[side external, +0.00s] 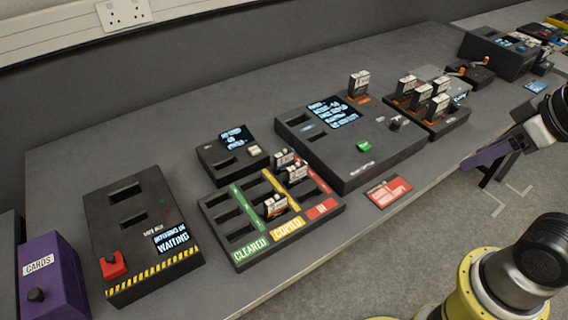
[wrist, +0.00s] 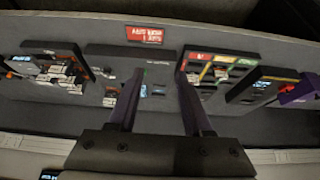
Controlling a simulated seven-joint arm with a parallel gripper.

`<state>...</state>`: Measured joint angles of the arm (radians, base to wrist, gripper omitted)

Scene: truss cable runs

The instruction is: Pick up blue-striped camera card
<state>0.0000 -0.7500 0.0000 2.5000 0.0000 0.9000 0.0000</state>
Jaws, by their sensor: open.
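Several white camera cards stand upright. Three are in the sorting tray (side external: 251,263), marked CLEARED, COPIED and IN: a front card (side external: 276,206) with an orange-brown band and two cards (side external: 284,158) (side external: 296,172) behind it. Another card (side external: 359,84) stands at the back of the large black console (side external: 350,165). More cards (side external: 421,97) stand in a black rack (side external: 447,126) to its right. I cannot make out a blue stripe on any card. My gripper (wrist: 160,95) is open and empty, its purple fingers apart. In the side view it hangs at the right, past the bench's front edge.
A purple CARDS box (side external: 60,281) and a black unit with a red button (side external: 113,264) and a WAITING screen are at the left. A small reader (side external: 232,151) stands behind the tray. A red label card (side external: 388,191) lies near the front edge. Crank devices (side external: 470,72) stand further right.

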